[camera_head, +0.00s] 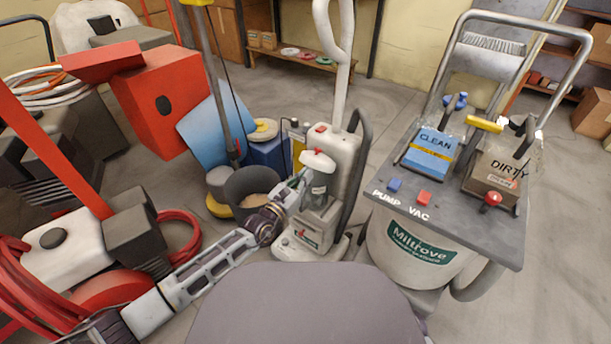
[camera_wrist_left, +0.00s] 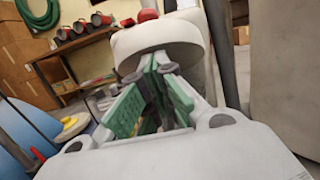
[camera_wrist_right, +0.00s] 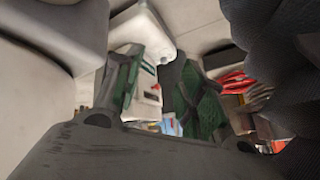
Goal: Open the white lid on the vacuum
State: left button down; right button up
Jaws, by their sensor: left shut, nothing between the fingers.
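The upright beige vacuum (camera_head: 343,158) stands mid-floor in the head view. Its white lid (camera_head: 318,163), with a red knob on top, sits above a clear canister (camera_head: 318,186) at the machine's front. My left gripper (camera_head: 303,180) is shut and empty at the lid's left side, just below its rim. In the left wrist view, the fingertips (camera_wrist_left: 158,66) meet under the rim of the white lid (camera_wrist_left: 152,36); I cannot tell whether they touch it. My right gripper (camera_wrist_right: 160,85) shows only in its own wrist view, with its green-padded fingers apart and nothing between them.
A grey bucket (camera_head: 250,192) stands left of the vacuum, close to my left forearm. A larger floor machine (camera_head: 420,250) with CLEAN and DIRTY tanks stands to the right. Red machines (camera_head: 165,105) and a red hose (camera_head: 183,235) crowd the left. Open floor lies behind the vacuum.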

pick_arm(q)
jog(key=shift+r+p, duration=0.25)
jog(key=shift+p, duration=0.45)
pick_arm(e)
jog(key=shift+s+d+r, duration=0.1)
jog(key=shift+r, duration=0.5)
